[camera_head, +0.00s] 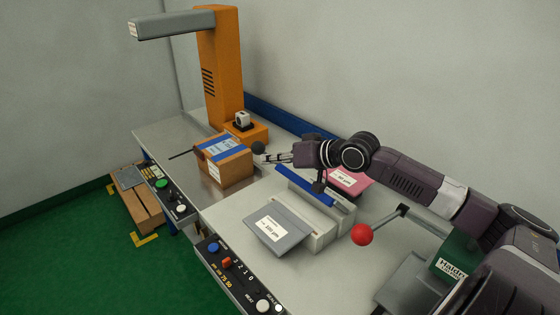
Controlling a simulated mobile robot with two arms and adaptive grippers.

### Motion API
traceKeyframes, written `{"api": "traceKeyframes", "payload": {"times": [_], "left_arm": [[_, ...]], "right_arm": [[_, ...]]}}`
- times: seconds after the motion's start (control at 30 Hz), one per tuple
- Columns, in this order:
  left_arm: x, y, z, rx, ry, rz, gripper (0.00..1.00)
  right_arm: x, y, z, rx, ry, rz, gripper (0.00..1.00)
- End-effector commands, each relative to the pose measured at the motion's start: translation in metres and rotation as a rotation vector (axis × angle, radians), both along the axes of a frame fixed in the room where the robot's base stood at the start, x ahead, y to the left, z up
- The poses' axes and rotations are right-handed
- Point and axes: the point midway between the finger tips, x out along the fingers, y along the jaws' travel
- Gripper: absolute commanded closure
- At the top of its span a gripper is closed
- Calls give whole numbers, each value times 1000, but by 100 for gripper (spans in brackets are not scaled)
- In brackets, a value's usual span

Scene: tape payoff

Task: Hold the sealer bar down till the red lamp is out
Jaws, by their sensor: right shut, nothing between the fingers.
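The sealer (330,225) is a pale grey machine on the bench with a long blue bar (305,186) across it. My right gripper (268,158) is shut and empty, beyond the bar, beside a black ball knob (258,148) and the cardboard box. My left gripper is not in view.
A cardboard box with blue tape (226,160) stands left of the gripper. An orange column (221,70) with a grey overhead arm rises behind. A red ball lever (362,234) and a pink pouch (348,181) are near my right arm. Bare bench top lies left of the sealer.

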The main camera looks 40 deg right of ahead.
Motion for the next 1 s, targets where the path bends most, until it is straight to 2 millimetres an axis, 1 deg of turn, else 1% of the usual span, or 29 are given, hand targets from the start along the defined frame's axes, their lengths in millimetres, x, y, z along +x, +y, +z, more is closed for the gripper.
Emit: {"api": "traceKeyframes", "payload": {"times": [0.03,0.2,0.43,0.6,1.0], "left_arm": [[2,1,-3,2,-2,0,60],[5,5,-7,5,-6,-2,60],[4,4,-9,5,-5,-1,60],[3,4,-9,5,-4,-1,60],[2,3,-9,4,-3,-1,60]], "right_arm": [[-6,-1,-1,-2,4,1,100],[-19,-2,8,0,3,3,100],[-31,-5,16,1,1,2,100],[-35,-6,20,0,0,2,100],[-35,-6,21,0,0,2,100]]}}
